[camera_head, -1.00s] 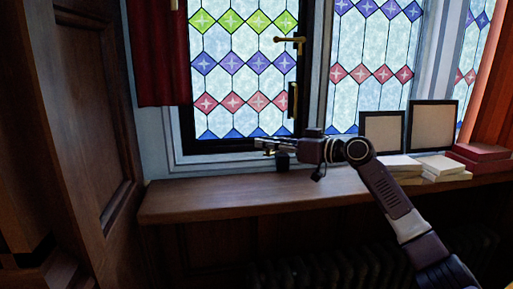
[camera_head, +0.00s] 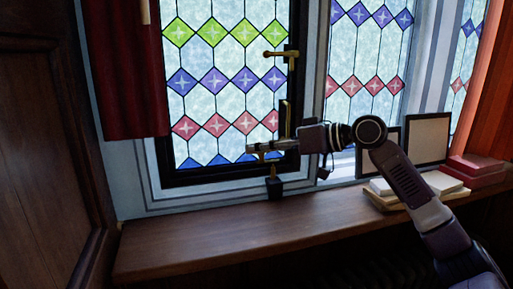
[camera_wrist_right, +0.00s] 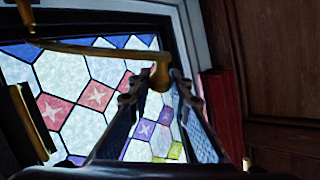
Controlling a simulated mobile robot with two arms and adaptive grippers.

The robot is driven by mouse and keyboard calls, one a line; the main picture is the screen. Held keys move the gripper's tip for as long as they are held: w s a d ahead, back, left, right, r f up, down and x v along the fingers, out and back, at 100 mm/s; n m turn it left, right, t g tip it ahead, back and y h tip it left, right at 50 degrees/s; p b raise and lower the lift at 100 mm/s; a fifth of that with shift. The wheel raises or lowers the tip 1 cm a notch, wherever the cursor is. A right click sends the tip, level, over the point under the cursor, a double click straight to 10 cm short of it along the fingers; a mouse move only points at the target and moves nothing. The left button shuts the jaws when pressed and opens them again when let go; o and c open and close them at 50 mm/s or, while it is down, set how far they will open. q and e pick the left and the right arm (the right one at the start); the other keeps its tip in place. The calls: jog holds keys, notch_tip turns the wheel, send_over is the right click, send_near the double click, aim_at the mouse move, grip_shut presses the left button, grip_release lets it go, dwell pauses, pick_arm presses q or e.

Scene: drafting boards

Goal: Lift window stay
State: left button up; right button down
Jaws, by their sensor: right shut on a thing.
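The window stay (camera_wrist_right: 105,52) is a brass bar with a rounded end, seen in the right wrist view. My right gripper (camera_wrist_right: 158,82) is shut on its rounded end, with a finger on either side. In the head view my right gripper (camera_head: 252,148) is at the window's lower right corner, above the sill. A little brass of the stay (camera_head: 262,156) shows under the fingers; the rest is hard to make out. A black block with a brass pin (camera_head: 274,188) stands on the sill below the gripper. My left gripper is not in view.
The leaded window (camera_head: 225,85) has a brass handle (camera_head: 281,54) above the gripper. A red curtain (camera_head: 130,80) hangs at left. The wooden sill (camera_head: 210,235) is clear at left.

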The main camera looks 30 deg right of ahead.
jog(key=c, duration=2.2)
grip_release()
jog(key=shift+s+a, duration=0.1)
jog(key=shift+a, duration=0.05)
jog(key=shift+c, duration=0.2)
jog(key=o, duration=0.5)
jog(key=shift+s+d, duration=0.15)
jog(key=shift+d, duration=0.05)
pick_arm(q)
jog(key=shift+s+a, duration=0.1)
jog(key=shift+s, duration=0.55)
pick_arm(e)
jog(key=v, duration=1.1)
jog(key=shift+s+d, duration=0.2)
jog(key=shift+s, duration=0.1)
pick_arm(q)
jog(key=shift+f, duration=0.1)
pick_arm(e)
jog(key=shift+r, duration=0.1)
